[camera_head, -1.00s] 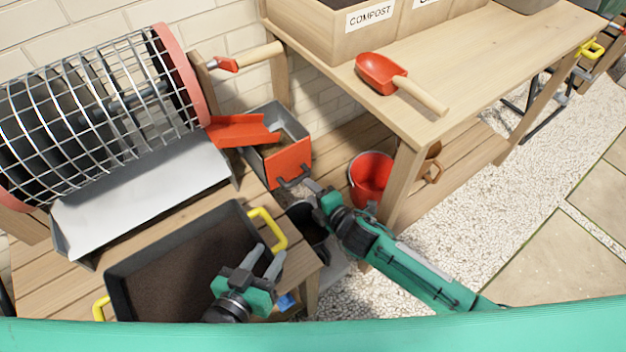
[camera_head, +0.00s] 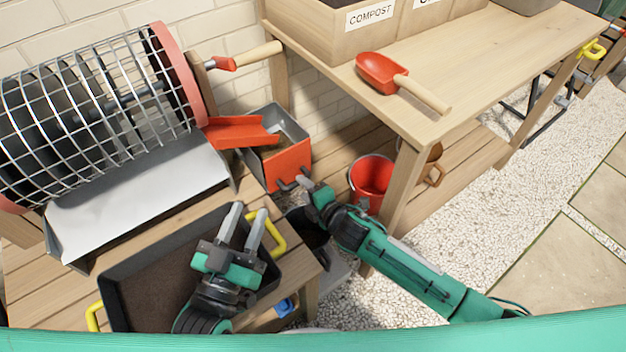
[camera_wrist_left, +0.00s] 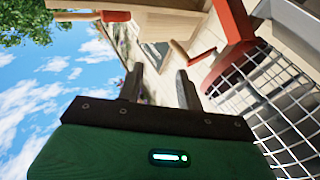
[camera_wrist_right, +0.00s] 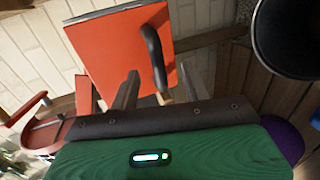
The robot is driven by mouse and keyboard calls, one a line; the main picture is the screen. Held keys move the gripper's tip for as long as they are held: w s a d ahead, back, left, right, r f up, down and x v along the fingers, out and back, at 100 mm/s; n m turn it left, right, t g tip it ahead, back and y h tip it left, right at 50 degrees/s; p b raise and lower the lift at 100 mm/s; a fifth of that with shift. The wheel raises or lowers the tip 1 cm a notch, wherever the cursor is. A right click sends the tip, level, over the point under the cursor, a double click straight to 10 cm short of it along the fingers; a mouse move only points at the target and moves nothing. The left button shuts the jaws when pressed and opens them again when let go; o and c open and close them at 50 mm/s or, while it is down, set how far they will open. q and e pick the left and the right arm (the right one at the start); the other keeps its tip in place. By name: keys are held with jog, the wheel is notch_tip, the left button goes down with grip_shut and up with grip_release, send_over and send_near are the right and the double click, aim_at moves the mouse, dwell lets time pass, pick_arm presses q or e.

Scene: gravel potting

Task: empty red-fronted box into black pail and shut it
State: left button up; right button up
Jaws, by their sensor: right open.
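The red-fronted box (camera_head: 285,165) stands on the wooden shelf under the red chute, with grey sides and some brown material inside. A dark handle sits on its red front, which also shows in the right wrist view (camera_wrist_right: 115,50). My right gripper (camera_head: 307,188) is open close in front of that handle; its fingertips point at it in the right wrist view, and contact cannot be told. The black pail (camera_head: 309,236) is below, partly hidden by my right arm; its dark opening shows in the right wrist view (camera_wrist_right: 295,38). My left gripper (camera_head: 247,214) is open and empty above the black tray.
A wire drum (camera_head: 90,105) with a grey sloping sheet (camera_head: 140,195) stands at left, the red chute (camera_head: 237,132) at its end. The black tray (camera_head: 120,262) has yellow handles. A red bucket (camera_head: 371,176) stands right of the box. A red scoop (camera_head: 382,74) lies on the bench.

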aim_at(294, 172)
pick_arm(q)
notch_tip(294, 172, up, 9)
jog(key=a+t+b, duration=0.1)
jog(key=a+t, duration=0.2)
jog(key=t, duration=0.3)
jog(key=shift+s+b, duration=0.35)
jog(key=shift+s, duration=0.1)
pick_arm(e)
jog(key=x, duration=0.3)
jog(key=shift+w+a+f, duration=0.1)
jog(key=shift+w+a, duration=0.1)
jog(key=shift+w, duration=0.1)
pick_arm(q)
jog(key=shift+d, duration=0.1)
jog(key=shift+r, duration=0.1)
pick_arm(e)
grip_shut()
